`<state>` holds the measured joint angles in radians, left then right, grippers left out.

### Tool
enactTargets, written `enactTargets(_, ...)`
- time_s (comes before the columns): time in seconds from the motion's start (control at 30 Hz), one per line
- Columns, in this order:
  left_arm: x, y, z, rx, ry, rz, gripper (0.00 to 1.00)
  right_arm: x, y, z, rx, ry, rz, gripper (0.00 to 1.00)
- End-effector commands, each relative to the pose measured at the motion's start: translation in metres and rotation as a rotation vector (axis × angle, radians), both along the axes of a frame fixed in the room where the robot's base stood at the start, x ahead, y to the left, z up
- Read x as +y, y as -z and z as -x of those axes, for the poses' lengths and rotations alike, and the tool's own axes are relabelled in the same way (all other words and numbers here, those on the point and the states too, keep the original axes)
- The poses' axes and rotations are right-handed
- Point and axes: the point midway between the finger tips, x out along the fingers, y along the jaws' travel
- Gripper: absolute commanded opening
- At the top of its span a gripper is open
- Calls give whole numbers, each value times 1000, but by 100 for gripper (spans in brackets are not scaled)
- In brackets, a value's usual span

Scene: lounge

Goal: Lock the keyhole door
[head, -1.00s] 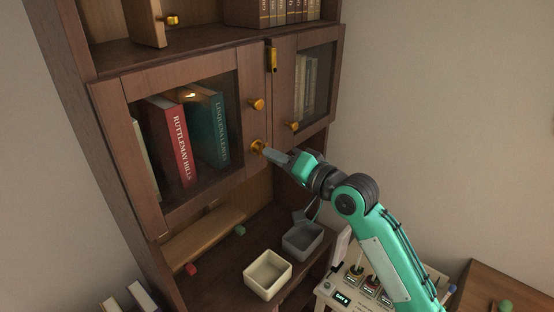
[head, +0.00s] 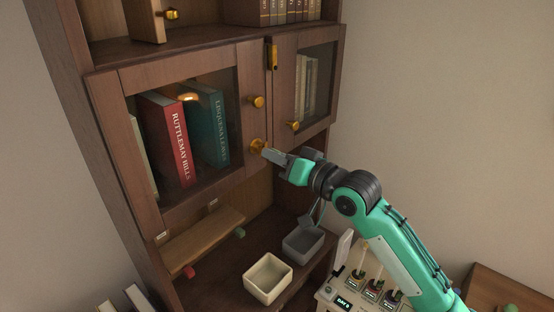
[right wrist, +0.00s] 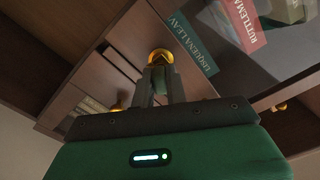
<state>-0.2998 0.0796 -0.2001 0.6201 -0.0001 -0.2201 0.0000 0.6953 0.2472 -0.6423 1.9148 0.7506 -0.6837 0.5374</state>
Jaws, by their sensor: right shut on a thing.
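The keyhole door (head: 190,72) is a wood-framed glass cabinet door, and it looks closed. It has a brass knob (head: 257,102) and, below that, a round brass keyhole fitting (head: 256,145). My right gripper (head: 268,152) is at this fitting, its fingers shut on what looks like a small brass key, mostly hidden between the fingertips. In the right wrist view the fingers (right wrist: 160,82) point straight at the brass fitting (right wrist: 160,56). How deep the key sits cannot be seen. My left gripper is out of view.
A second glass door (head: 318,85) with a brass knob (head: 293,126) adjoins on the right. A brass latch (head: 272,57) sits above. Below are a cream bin (head: 268,290), a grey bin (head: 303,255) and a small wooden shelf (head: 205,238). Books stand behind the glass.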

Motion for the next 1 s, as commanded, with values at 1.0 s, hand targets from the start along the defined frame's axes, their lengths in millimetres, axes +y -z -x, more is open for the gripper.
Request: enactTargets(1.0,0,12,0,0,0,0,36,0,8,-2,-212,1,179,0)
